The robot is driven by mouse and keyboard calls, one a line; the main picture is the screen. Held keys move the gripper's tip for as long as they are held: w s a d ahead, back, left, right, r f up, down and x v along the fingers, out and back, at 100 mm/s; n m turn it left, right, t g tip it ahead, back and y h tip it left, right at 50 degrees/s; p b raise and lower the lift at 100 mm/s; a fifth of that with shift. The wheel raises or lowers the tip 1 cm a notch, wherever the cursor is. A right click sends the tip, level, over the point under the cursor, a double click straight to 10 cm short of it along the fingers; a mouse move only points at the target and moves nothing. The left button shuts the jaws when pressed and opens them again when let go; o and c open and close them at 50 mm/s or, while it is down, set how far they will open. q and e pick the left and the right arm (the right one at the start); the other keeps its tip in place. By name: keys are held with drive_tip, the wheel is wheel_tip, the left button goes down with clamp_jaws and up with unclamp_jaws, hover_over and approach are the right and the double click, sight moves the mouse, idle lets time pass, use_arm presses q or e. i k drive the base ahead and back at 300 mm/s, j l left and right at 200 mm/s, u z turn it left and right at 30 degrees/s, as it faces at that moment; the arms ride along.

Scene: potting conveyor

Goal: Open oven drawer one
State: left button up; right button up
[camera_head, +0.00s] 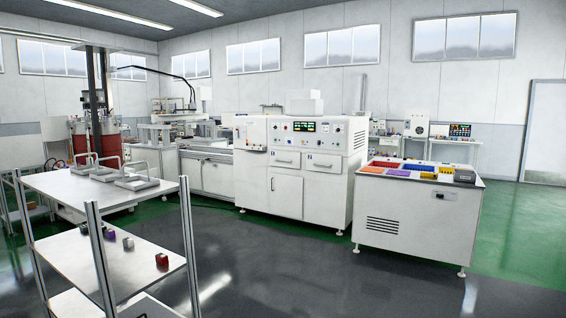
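A white oven-like cabinet (285,193) stands near the middle of the room, with a display and buttons on its upper front. Below the panel are two drawer fronts side by side, the left drawer (286,158) and the right drawer (324,164), each with a handle. Both look closed and flush with the cabinet front. Their labels are too small to read, so I cannot tell which is drawer one. Neither of my grippers is in view.
A metal shelf rack (125,262) with wire-handled trays and small blocks fills the left foreground. A white table cabinet (410,226) with coloured bins stands right of the oven. Dark glossy floor (270,270) in front of the oven is clear.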

sight(278, 158)
drive_tip(key=i+z, duration=0.15)
drive_tip(key=i, duration=7)
drive_tip(key=j, duration=0.1)
